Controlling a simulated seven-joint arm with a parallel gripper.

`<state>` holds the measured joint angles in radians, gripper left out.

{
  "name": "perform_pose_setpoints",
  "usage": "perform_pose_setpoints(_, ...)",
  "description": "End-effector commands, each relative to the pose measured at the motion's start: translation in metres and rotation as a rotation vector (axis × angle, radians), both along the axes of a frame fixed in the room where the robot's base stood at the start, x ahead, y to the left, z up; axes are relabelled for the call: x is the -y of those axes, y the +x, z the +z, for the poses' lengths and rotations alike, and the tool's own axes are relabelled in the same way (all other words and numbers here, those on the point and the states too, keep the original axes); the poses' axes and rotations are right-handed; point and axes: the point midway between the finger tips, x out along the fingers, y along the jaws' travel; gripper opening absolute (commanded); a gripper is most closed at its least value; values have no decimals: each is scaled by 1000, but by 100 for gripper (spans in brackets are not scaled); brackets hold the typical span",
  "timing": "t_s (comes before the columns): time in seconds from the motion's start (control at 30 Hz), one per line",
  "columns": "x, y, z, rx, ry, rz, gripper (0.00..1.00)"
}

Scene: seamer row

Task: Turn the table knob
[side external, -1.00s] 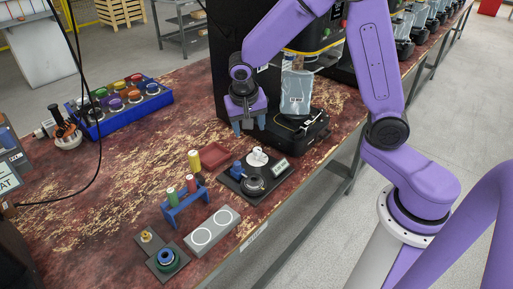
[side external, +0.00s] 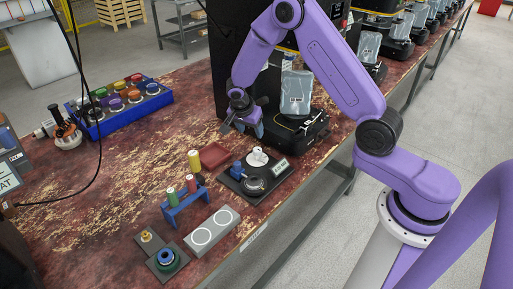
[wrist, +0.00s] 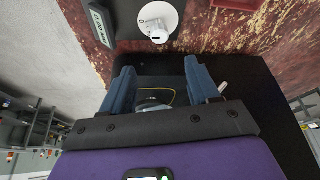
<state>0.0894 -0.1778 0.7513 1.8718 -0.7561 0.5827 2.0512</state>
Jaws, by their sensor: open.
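My gripper (side external: 243,128) is open and empty in the side view, beside the front seamer's black base (side external: 303,130) and above the table. In the wrist view its two blue-grey fingers (wrist: 160,72) are spread over a black surface. A dark round part with a thin yellow line (wrist: 152,97) shows between them, partly hidden by the gripper. I cannot tell whether it is the table knob. A white knob-like piece on a white disc (wrist: 158,22) lies beyond the fingertips, not touched. It also shows on the small dark gauge stand (side external: 257,157).
The gauge stand has a small display (side external: 281,165). Around it are a red tray (side external: 215,156), a blue rack (side external: 185,204) with small cylinders, and a grey block with two rings (side external: 211,231). The worn table (side external: 110,190) is clear mid-left.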

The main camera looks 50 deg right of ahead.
Motion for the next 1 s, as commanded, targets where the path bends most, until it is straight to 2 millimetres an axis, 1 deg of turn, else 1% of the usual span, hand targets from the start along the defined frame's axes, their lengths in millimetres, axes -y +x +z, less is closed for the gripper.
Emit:
perform_pose_setpoints(0.03,5,0,-10,-5,0,-1,60)
perform_pose_setpoints(0.2,15,3,-39,-5,1,0,60)
perform_pose_setpoints(0.5,34,8,-86,-2,0,0,60)
perform_pose_setpoints(0.6,39,10,-98,-2,0,0,60)
perform_pose_setpoints(0.8,45,12,-113,0,1,0,60)
perform_pose_setpoints(1.0,47,12,-116,0,1,0,60)
